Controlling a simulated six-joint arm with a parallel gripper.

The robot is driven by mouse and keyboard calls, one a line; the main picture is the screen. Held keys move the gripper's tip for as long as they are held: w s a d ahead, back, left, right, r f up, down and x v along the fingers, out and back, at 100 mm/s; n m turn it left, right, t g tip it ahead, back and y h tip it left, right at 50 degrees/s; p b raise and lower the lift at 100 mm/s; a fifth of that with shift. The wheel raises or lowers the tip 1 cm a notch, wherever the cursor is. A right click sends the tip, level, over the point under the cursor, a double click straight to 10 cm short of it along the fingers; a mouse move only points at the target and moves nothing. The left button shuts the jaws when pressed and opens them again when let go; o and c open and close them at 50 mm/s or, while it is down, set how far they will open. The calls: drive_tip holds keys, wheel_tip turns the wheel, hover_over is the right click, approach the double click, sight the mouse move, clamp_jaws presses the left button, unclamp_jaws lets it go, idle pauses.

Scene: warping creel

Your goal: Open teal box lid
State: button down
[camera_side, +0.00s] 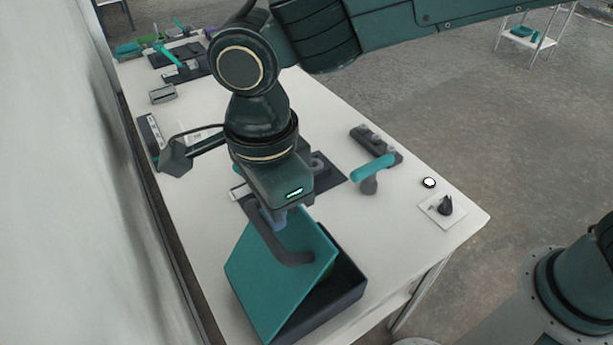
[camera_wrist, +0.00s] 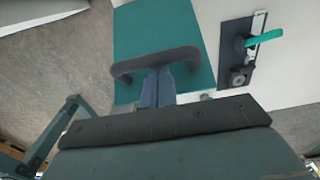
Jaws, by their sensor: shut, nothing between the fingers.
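The teal box lid (camera_side: 262,280) is tilted up over its dark box (camera_side: 347,290), with a dark gap showing along the right side. A dark grey bar handle (camera_side: 290,254) stands on the lid. My gripper (camera_side: 276,216) points down at the lid, with its fingers close to the handle. In the wrist view the lid (camera_wrist: 155,25) lies ahead and the handle (camera_wrist: 185,53) crosses just beyond the fingertips (camera_wrist: 157,78). The fingers are shut with nothing between them. Whether they touch the handle or the lid I cannot tell. Most of the box interior is hidden by the lid.
A dark fixture with a teal lever (camera_side: 373,168) stands right of my gripper. A white disc (camera_side: 429,182) and a small dark part on a white card (camera_side: 442,208) lie near the table's right corner. More fixtures (camera_side: 180,62) sit at the far end. A wall borders the left.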

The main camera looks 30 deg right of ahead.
drive_tip(key=a+r, duration=0.1)
drive_tip(key=a, duration=1.1)
drive_tip(key=shift+a, duration=0.35)
drive_tip(key=shift+r, duration=0.15)
wheel_tip(320, 180, up, 7)
idle(0.9)
drive_tip(key=shift+a+r, duration=0.1)
drive_tip(key=shift+r, duration=2.25)
drive_tip(key=shift+w+r, duration=0.1)
